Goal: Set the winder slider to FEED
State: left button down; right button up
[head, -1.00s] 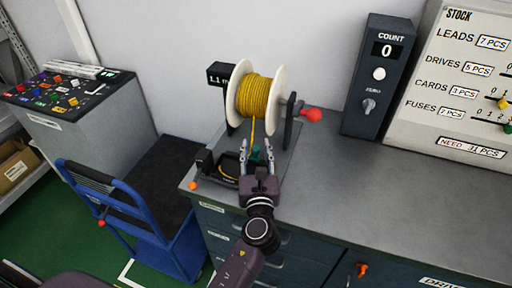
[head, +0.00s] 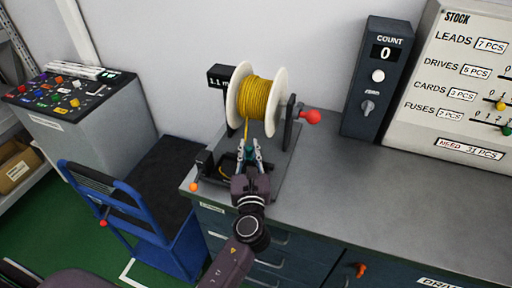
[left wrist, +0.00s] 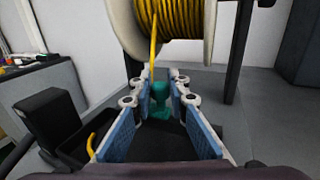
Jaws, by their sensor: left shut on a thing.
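The winder (head: 290,130) stands on the bench with a spool of yellow wire (head: 257,97) between white flanges. The wire runs down from the spool, and the spool also shows in the left wrist view (left wrist: 176,18). A teal slider knob (left wrist: 160,92) sits low in front of the spool. My left gripper (head: 249,148) is shut on this knob, with a fingertip on each side in the left wrist view (left wrist: 161,83). The slider's markings are hidden or too small to read. My right gripper is not in view.
A red-knobbed crank (head: 310,116) sticks out at the winder's right. A black block (left wrist: 45,120) stands left of my fingers. A count box (head: 376,80) reading 0 and a stock board (head: 450,90) stand farther right. The bench (head: 345,190) between is clear.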

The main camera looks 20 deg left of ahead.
pick_arm(q)
jog(key=shift+a+r, duration=0.15)
jog(key=shift+a, duration=0.7)
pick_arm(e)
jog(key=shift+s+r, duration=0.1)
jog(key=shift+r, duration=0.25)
pick_arm(q)
jog(key=c, duration=2.1)
grip_release()
jog(key=shift+o, duration=1.3)
jog(key=shift+a, duration=0.1)
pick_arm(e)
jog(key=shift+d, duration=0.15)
pick_arm(q)
jog(key=shift+s+d, duration=0.1)
jog(key=shift+d, duration=0.1)
jog(key=shift+s+d+f, duration=0.15)
jog(key=shift+s+f, duration=0.05)
jog(key=shift+s, duration=0.15)
jog(key=v, duration=1.1)
jog(key=shift+r, duration=0.1)
